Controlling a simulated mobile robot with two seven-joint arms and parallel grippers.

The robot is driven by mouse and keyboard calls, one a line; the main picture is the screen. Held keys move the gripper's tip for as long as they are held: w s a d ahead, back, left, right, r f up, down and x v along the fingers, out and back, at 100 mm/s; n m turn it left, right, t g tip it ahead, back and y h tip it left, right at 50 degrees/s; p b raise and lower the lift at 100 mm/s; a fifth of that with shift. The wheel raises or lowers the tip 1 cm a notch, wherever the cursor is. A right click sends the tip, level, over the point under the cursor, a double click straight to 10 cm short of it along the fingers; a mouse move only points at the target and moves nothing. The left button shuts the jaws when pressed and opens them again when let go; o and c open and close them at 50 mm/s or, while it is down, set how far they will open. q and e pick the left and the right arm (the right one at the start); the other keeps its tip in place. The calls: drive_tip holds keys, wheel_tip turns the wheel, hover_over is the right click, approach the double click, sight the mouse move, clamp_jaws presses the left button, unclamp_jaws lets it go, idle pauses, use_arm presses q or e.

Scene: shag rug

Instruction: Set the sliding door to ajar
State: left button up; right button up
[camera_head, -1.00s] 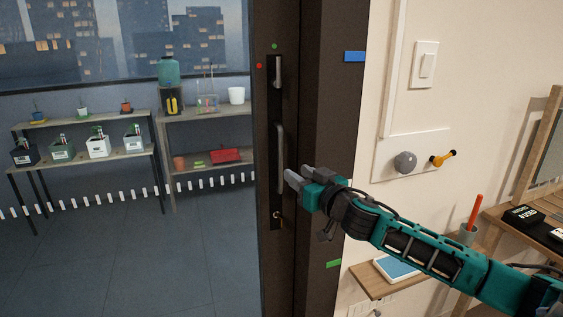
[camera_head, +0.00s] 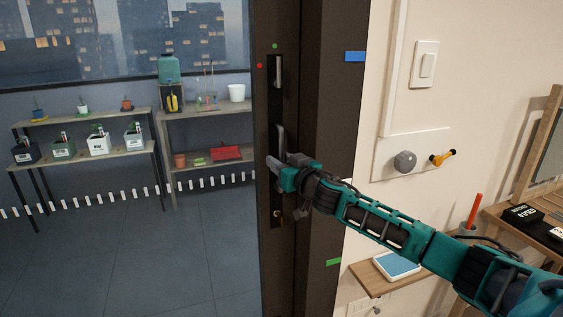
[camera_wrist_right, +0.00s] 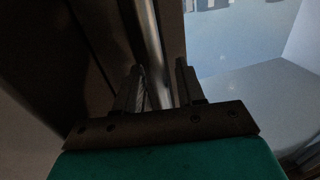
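The sliding door's dark edge upright (camera_head: 264,240) stands beside the dark door frame (camera_head: 330,120). I cannot tell if a gap lies between them. A vertical bar handle (camera_head: 282,136) is on the upright, below a recessed pull (camera_head: 278,72) and above a small brass lock part (camera_head: 277,213). My right gripper (camera_head: 274,164) is at the handle's lower part and hides it. In the right wrist view, the handle bar (camera_wrist_right: 153,45) runs between the two spread fingers of the right gripper (camera_wrist_right: 160,85); firm contact does not show. My left gripper is not in view.
Red (camera_head: 259,65) and green (camera_head: 275,45) dots mark the upright. A light switch (camera_head: 425,65), grey knob (camera_head: 405,161) and small shelf (camera_head: 375,282) are on the right wall.

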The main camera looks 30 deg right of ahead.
clamp_jaws()
idle(0.4)
drive_tip(key=a, duration=0.1)
drive_tip(key=b, duration=0.2)
approach(202, 173)
drive_tip(key=w+r, duration=0.3)
drive_tip(key=w, duration=0.1)
drive_tip(key=shift+s+a+r, duration=0.2)
drive_tip(key=shift+a, duration=0.35)
drive_tip(key=shift+a, duration=0.1)
